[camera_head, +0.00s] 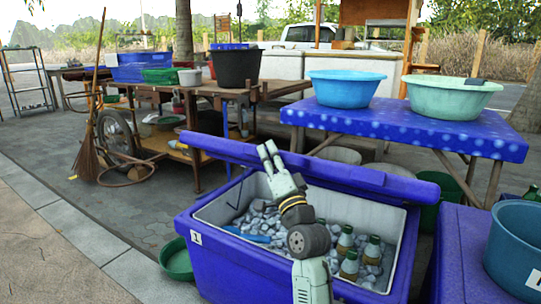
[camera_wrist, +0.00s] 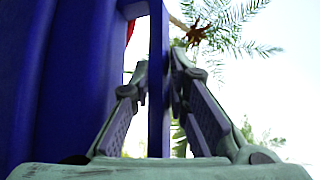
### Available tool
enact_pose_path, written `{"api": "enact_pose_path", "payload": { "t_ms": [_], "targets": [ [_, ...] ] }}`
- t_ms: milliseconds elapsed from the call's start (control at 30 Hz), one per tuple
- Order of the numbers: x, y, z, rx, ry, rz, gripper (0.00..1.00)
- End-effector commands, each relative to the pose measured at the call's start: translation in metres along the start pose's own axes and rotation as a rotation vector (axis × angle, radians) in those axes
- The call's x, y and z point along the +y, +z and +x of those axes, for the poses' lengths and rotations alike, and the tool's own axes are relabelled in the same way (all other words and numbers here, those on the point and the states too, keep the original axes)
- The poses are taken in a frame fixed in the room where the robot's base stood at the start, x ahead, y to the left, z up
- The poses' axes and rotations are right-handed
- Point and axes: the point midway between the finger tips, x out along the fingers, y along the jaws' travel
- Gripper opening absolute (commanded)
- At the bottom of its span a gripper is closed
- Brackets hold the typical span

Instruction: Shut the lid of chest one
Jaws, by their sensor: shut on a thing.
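Chest one (camera_head: 235,262) is a blue cooler with a white "1" label at its front left. Its blue lid (camera_head: 405,188) stands open, raised along the back of the chest. Ice and several green bottles lie inside. My gripper (camera_head: 268,149) reaches over the chest to the lid. In the wrist view, a thin blue flange of the lid (camera_wrist: 158,95) runs between the two fingers of my gripper (camera_wrist: 160,75), which are shut on it. In the head view my forearm hides part of the lid and the ice.
Another blue chest (camera_head: 462,250) stands at right with a teal basin (camera_head: 515,240) on it. Behind is a blue-covered table (camera_head: 410,132) with two basins. A wooden cart (camera_head: 180,150) stands at back left. A green bowl (camera_head: 176,262) lies left of chest one. Paving at front left is clear.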

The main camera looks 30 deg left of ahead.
Motion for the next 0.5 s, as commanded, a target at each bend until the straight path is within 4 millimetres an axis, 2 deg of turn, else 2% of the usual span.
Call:
{"api": "enact_pose_path", "payload": {
  "t_ms": [33, 67, 100, 367, 500],
  "targets": [
    [0.0002, -0.0007, 0.0004, 0.001, 0.001, -0.003, 0.00],
    [0.0003, -0.0007, 0.0004, 0.001, 0.001, -0.003, 0.17],
    [0.0003, -0.0007, 0.0004, 0.001, 0.001, -0.003, 0.19],
    [-0.0011, -0.0005, 0.0007, 0.000, -0.001, -0.002, 0.36],
    [-0.0016, -0.0003, 0.0008, 0.000, -0.002, -0.002, 0.36]
  ]
}}
